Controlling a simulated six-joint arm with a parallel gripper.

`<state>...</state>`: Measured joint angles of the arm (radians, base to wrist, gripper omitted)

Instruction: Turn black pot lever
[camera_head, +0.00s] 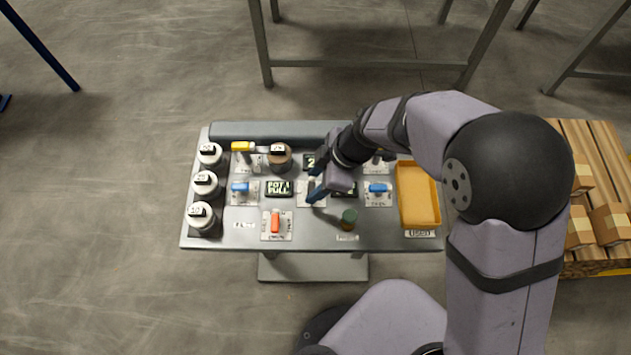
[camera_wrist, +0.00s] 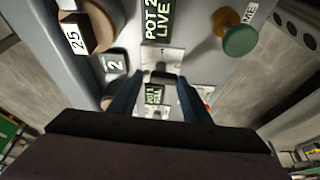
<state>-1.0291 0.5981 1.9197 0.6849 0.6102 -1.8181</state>
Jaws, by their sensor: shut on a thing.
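The black pot lever (camera_wrist: 160,77) shows as a small dark piece on a pale plate (camera_wrist: 160,60) in the wrist view, between my fingertips. My gripper (camera_wrist: 158,82) has two blue fingers and is shut on this lever. In the head view my gripper (camera_head: 315,192) reaches down onto the middle plate (camera_head: 306,200), between two dark displays. There my fingers hide the lever, so its angle cannot be told.
A display (camera_head: 279,188) reads "POT 1 FULL"; another (camera_wrist: 157,20) reads "POT 2 LIVE". Blue levers (camera_head: 240,187) (camera_head: 377,188), a yellow lever (camera_head: 242,146) and an orange lever (camera_head: 276,221) stand around. A green knob (camera_head: 349,216), white canisters (camera_head: 203,184) and yellow tray (camera_head: 405,198) are nearby.

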